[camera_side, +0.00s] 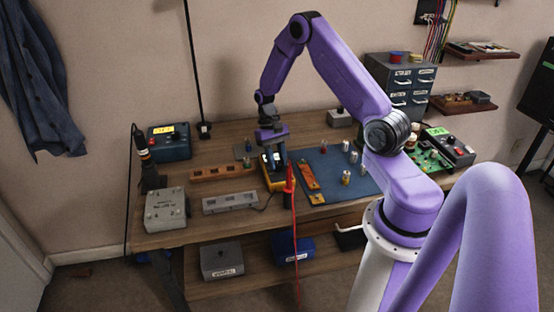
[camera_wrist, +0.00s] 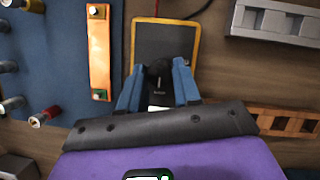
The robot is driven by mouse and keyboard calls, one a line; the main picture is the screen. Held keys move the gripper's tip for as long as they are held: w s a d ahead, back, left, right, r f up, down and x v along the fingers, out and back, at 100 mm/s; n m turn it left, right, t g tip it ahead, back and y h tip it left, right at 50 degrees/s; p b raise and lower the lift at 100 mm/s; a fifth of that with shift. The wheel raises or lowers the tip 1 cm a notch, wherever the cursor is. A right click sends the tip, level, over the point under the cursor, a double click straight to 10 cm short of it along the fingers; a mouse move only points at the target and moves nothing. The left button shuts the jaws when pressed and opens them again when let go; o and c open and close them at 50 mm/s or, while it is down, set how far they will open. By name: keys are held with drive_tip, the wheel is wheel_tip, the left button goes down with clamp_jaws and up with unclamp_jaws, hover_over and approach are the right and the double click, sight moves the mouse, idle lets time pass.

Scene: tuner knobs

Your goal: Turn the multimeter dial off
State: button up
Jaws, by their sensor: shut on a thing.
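The multimeter (camera_side: 279,184) is a yellow-edged, dark-faced box lying on the wooden bench, with a red lead at its near end. In the wrist view its dark face and yellow rim (camera_wrist: 198,45) show beyond my fingers. My gripper (camera_side: 273,158) points down over the multimeter's far part. In the wrist view the two blue fingers of my gripper (camera_wrist: 158,82) are shut on the black dial (camera_wrist: 159,70), one finger on each side. A small pale line shows on the dial. The dial's markings are too small or hidden to read.
A blue mat (camera_side: 340,185) with several small cylinders and orange strips lies to the right. A grey slotted bar (camera_side: 230,202) and a brown slotted bar (camera_side: 222,172) lie to the left. A grey box (camera_side: 166,210) stands at the bench's left end.

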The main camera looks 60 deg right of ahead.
drive_tip(key=shift+n, duration=0.3)
drive_tip(key=n+h, duration=0.1)
drive_tip(key=n, duration=0.1)
drive_tip(key=n+h, duration=0.1)
drive_tip(key=n, duration=0.2)
drive_tip(key=shift+w+a+g, duration=0.1)
drive_tip(key=shift+a+g, duration=0.1)
drive_tip(key=shift+g, duration=0.1)
drive_tip(key=n+h, duration=0.1)
drive_tip(key=n, duration=0.2)
drive_tip(key=n+h, duration=0.1)
drive_tip(key=n, duration=0.2)
drive_tip(key=shift+a+n+h, duration=0.15)
drive_tip(key=shift+n+h, duration=0.15)
drive_tip(key=shift+n, duration=0.1)
drive_tip(key=n+t+h, duration=0.1)
drive_tip(key=n+t, duration=0.1)
drive_tip(key=n, duration=0.3)
drive_tip(key=shift+a, duration=0.1)
drive_tip(key=n, duration=0.2)
drive_tip(key=n+t, duration=0.1)
drive_tip(key=n, duration=0.1)
drive_tip(key=n+t+h, duration=0.1)
drive_tip(key=n, duration=0.1)
drive_tip(key=shift+s, duration=0.3)
drive_tip(key=shift+n, duration=0.4)
drive_tip(key=o, duration=1)
